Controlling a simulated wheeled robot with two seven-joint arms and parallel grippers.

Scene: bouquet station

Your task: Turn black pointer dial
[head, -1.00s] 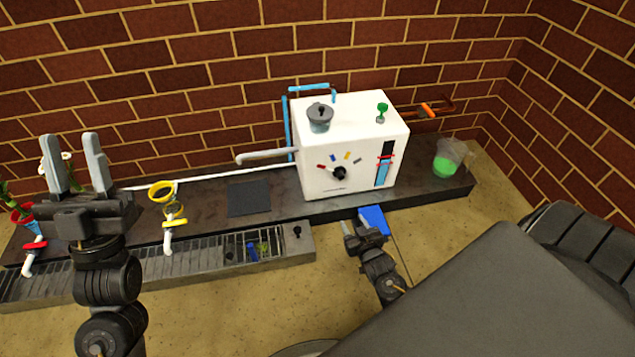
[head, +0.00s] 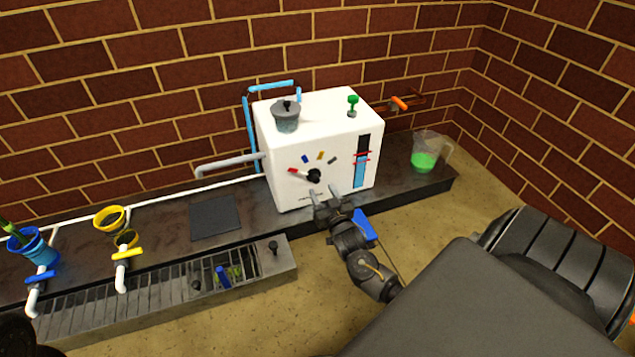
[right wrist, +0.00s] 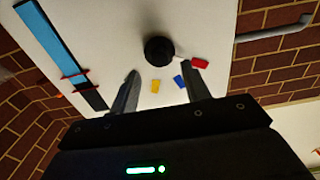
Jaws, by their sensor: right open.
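The black pointer dial (head: 314,176) sits on the front of the white box (head: 290,190). A pale pointer line runs from it toward the red mark (head: 293,170). Blue (head: 305,159), yellow (head: 320,155) and grey (head: 332,160) marks arc above it. My right gripper (head: 323,191) is open and empty, just below the dial in the head view, fingers toward the box. In the right wrist view, the dial (right wrist: 158,50) shows beyond and between the open fingertips (right wrist: 161,76), apart from them. My left gripper is out of view.
A grey lidded pot (head: 286,118) and a green-topped valve (head: 353,106) are on the box. A grey pipe (head: 230,168) juts from its left side. A jug with green liquid (head: 425,158) stands right. A blue piece (head: 364,226) is beside my right wrist.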

